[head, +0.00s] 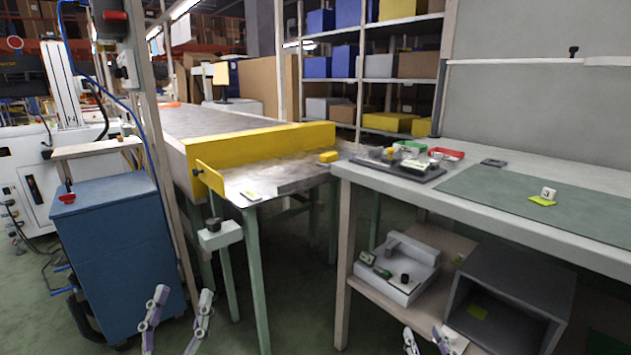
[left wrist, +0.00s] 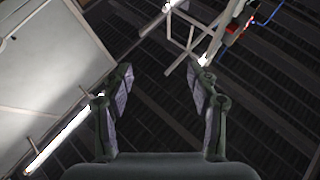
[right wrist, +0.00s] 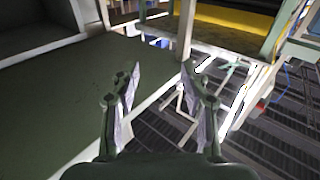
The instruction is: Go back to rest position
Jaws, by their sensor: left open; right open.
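My left gripper (head: 180,300) is at the bottom of the head view, left of centre, in front of the conveyor's end. Its two fingers are apart with nothing between them. In the left wrist view the left gripper (left wrist: 160,76) is also open and empty. My right gripper (head: 426,338) is at the bottom edge of the head view, in front of the bench's lower shelf, with only its fingertips showing. In the right wrist view the right gripper (right wrist: 161,72) is open and empty. Neither gripper touches anything that I can see.
The conveyor (head: 218,122) with its yellow guard (head: 260,145) ends at centre. A workbench (head: 480,214) stands right, with a grey box (head: 398,262) and dark open bin (head: 525,285) on its lower shelf. A blue cabinet (head: 118,250) stands left. Green floor shows between conveyor and bench.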

